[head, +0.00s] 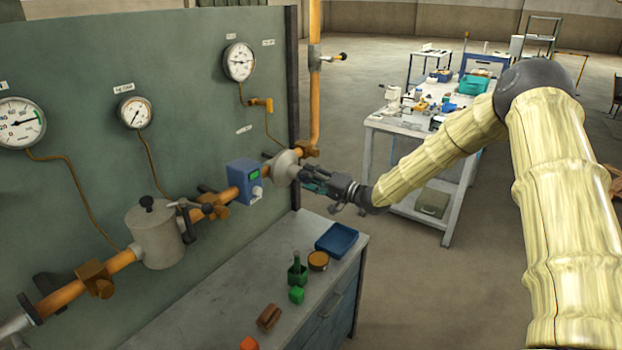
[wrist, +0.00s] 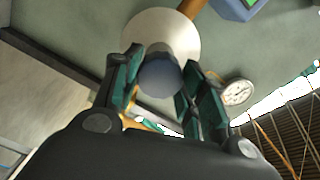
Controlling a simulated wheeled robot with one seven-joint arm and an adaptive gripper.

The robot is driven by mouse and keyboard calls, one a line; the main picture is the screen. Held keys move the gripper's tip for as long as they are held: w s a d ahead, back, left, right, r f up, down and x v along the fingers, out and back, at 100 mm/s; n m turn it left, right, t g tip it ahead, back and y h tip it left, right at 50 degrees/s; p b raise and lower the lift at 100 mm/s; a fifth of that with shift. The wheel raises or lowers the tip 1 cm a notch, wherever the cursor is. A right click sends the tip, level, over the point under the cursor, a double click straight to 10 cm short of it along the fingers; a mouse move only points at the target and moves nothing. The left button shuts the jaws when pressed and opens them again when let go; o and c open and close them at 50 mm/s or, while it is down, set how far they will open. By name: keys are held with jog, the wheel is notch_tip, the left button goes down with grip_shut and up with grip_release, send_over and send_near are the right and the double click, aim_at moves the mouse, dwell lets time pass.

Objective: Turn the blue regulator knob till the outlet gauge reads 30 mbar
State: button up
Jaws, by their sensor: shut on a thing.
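The blue regulator knob (wrist: 160,78) sits in front of the pale round regulator body (wrist: 178,32) in the wrist view. My gripper (wrist: 159,88) has one finger on each side of the knob and is shut on it. In the head view my gripper (head: 306,178) reaches the regulator body (head: 283,168) on the orange pipe from the right and hides the knob. A round white gauge (head: 239,62) hangs on the panel above the regulator, its tube running down towards the pipe. Its reading is too small to tell. A gauge (wrist: 238,92) also shows in the wrist view.
A valve handle (head: 186,206) and a grey cylinder (head: 154,235) are further left. Below stands a bench (head: 230,311) with a blue tray (head: 337,240) and small items.

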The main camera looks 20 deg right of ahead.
jog(key=shift+d, duration=0.1)
dwell(0.3)
jog(key=o, duration=1)
jog(key=v, duration=1.2)
jog(key=shift+d, duration=0.1)
